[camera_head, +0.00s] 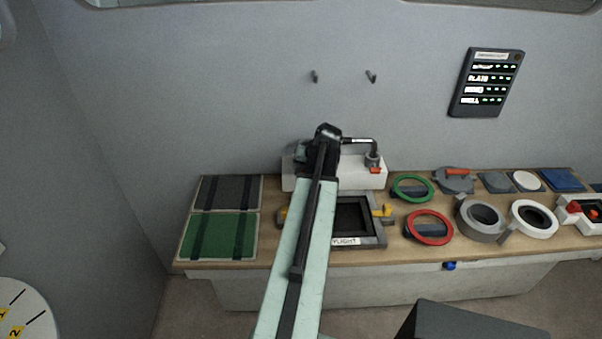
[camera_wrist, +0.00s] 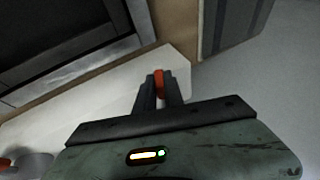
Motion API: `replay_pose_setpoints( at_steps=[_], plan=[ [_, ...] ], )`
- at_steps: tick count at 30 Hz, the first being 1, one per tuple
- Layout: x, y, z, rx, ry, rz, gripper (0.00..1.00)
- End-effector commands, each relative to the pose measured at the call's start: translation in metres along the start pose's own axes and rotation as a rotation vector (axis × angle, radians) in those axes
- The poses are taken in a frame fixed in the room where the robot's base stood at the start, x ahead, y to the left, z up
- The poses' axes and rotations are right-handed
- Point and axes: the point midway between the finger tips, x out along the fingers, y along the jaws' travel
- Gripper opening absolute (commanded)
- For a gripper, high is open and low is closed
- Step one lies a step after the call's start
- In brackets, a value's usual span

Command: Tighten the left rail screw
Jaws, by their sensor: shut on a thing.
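In the wrist view, the two dark fingers of my gripper (camera_wrist: 159,88) are shut on a small red-orange piece (camera_wrist: 158,80), at one end of a white block (camera_wrist: 105,90). I cannot tell from its shape whether this piece is the left rail screw. In the head view, the white block (camera_head: 350,179) stands at the back of the bench, and my arm covers part of its left side. My gripper (camera_head: 301,155) is partly hidden there, and the held piece does not show. A second orange-red piece (camera_head: 375,170) is at the block's right end, below a dark bent arm.
Green (camera_head: 235,237) and dark grey (camera_head: 228,193) strapped panels lie left. Red (camera_head: 429,241) and green (camera_head: 413,199) rings lie right. Two hooks and a lit panel (camera_head: 486,82) are on the wall.

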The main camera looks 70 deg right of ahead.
Motion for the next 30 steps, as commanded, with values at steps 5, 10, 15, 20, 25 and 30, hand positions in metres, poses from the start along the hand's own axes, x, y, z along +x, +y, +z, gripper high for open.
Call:
replay_pose_setpoints(
  at_steps=[5,10,15,20,25,30],
  plan=[
    [0.006,0.007,0.003,0.066,-0.004,-0.151,0.0],
    [0.009,0.01,0.004,0.127,-0.004,-0.3,0.0],
    [0.011,0.012,0.005,0.188,-0.004,-0.449,0.0],
    [0.013,0.014,0.006,0.245,-0.004,-0.59,0.0],
    [0.014,0.015,0.007,0.301,-0.004,-0.728,0.0],
    [0.014,0.015,0.007,0.349,-0.005,-0.846,0.0]
  ],
)
